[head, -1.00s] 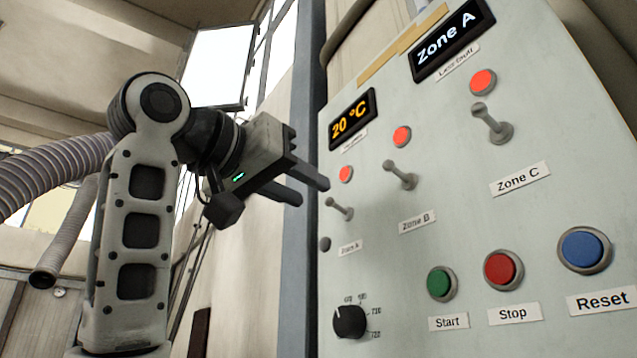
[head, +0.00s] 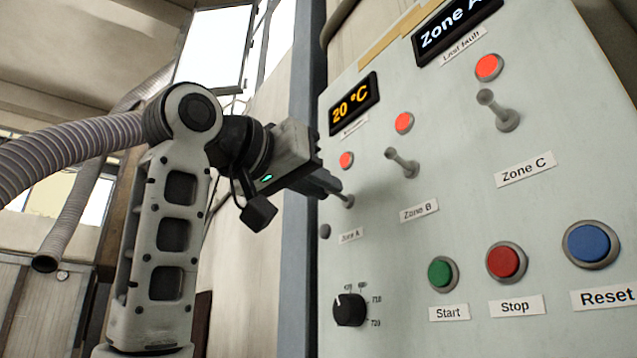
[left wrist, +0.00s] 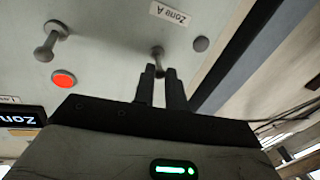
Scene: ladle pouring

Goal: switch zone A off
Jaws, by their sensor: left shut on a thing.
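The Zone A switch is a small grey toggle lever (head: 348,200) at the left of the pale panel, above its "Zone A" label (head: 350,236). The lamp above it (head: 346,160) glows orange-red. My left gripper (head: 328,184) is at the panel, shut on the tip of this lever. In the left wrist view the lever (left wrist: 157,54) runs in between the fingertips (left wrist: 160,72), with its base in sight and its tip hidden by the fingers. The lever's tip points up and left in the head view. My right gripper is not in view.
The Zone B lever (head: 402,163) and Zone C lever (head: 498,110) stand to the right, each under a lit lamp. Below are a black dial (head: 349,310) and green (head: 442,273), red (head: 506,261) and blue (head: 592,244) buttons. Displays read "20 °C" (head: 354,104) and "Zone A" (head: 452,30).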

